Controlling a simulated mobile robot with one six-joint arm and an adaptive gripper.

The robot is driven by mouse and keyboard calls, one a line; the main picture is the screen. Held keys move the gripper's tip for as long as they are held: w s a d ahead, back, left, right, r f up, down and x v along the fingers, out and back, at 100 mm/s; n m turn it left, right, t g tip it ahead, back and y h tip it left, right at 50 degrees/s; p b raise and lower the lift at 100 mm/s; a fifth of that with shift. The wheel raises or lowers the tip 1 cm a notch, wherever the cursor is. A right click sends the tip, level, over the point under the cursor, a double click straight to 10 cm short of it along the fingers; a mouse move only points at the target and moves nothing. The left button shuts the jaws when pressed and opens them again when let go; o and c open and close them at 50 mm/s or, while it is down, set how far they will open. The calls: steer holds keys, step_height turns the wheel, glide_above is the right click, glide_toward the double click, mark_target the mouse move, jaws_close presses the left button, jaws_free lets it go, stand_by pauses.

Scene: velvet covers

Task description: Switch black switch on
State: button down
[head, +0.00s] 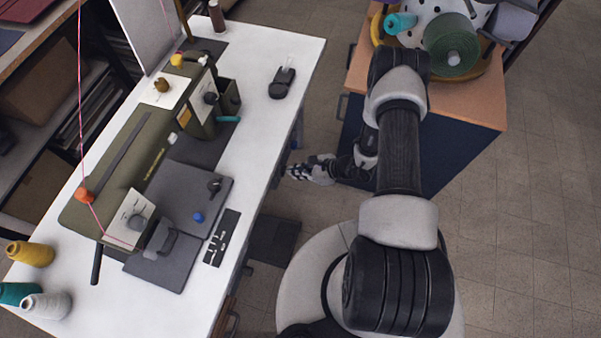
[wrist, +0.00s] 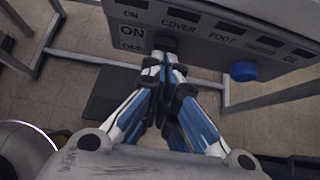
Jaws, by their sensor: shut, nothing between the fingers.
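In the wrist view a grey control panel (wrist: 218,30) hangs across the top, with the words ON, COVER and FOOT on its face. A dark switch-like part (wrist: 164,43) sits on the panel beside a large ON label, partly hidden by my fingertips. Its position, on or off, cannot be told. My gripper (wrist: 166,66) is shut and empty, its tips right at the panel's lower edge by that part; contact cannot be told. In the head view my gripper (head: 292,171) is at the front edge of the white table (head: 262,130), and the panel is hidden.
A blue knob (wrist: 243,71) sticks out of the panel to the right. A green sewing machine (head: 125,165) and thread cones (head: 30,253) stand on the table. A wood-topped cabinet (head: 470,105) is behind my arm. Table legs and bars run under the table.

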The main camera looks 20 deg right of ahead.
steer(key=shift+w+a+r+g+h+p, duration=0.2)
steer(key=shift+a+r+g+h+p, duration=0.1)
steer(key=shift+h+p, duration=0.15)
steer(key=shift+r+p, duration=0.5)
steer(key=shift+r, duration=0.2)
